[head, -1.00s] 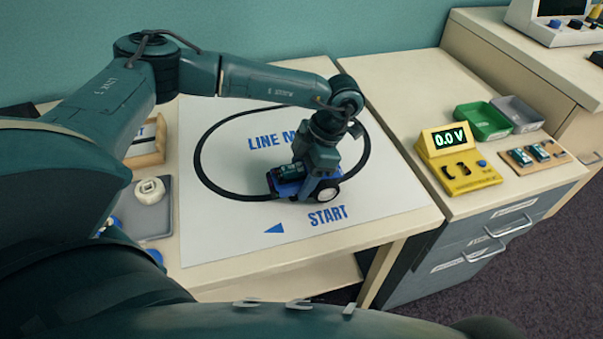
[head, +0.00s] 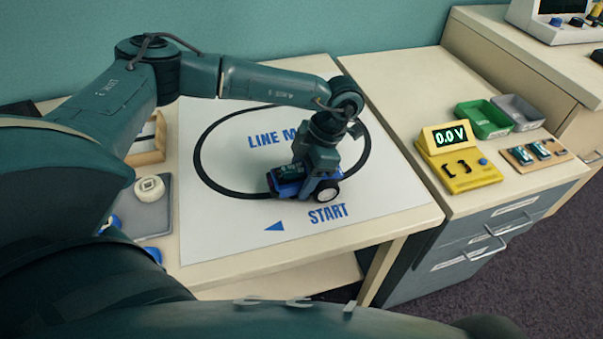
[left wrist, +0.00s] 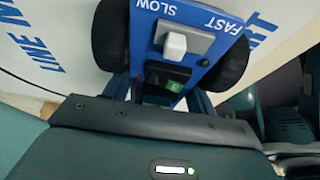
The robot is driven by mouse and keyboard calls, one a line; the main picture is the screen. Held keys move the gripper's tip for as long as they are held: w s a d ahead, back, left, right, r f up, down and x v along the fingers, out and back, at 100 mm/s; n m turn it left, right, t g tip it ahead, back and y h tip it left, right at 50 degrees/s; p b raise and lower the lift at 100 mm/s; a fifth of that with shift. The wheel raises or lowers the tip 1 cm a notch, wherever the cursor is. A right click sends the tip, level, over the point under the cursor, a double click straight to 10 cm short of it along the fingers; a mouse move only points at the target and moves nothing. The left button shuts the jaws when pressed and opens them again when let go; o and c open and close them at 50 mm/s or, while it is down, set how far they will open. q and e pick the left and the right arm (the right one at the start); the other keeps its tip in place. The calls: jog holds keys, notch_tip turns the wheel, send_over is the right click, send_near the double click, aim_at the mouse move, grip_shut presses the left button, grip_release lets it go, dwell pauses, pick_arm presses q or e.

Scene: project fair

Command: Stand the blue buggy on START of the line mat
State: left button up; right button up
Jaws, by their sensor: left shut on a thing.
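The blue buggy (head: 291,187) with dark wheels and a white hub is on the line mat (head: 225,228), on the black loop just above the word START (head: 328,213). It looks upright; whether its wheels touch the mat I cannot tell. My left gripper (head: 314,181) is shut on the buggy from above and hides part of it. In the left wrist view the buggy (left wrist: 186,62) shows its blue top with SLOW and FAST labels, a white switch knob and a dark wheel on each side. My right gripper is not in view.
A yellow meter (head: 465,172) reading 0.0 V stands on the right bench, with a green bin (head: 483,120), a grey bin (head: 518,112) and a small board (head: 537,155). A grey tray (head: 150,215) lies left of the mat. The mat's right part is clear.

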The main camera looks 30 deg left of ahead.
pick_arm(q)
jog(key=o, duration=0.9)
jog(key=shift+w+r, duration=0.1)
jog(key=shift+r, duration=0.1)
jog(key=shift+v, duration=6.5)
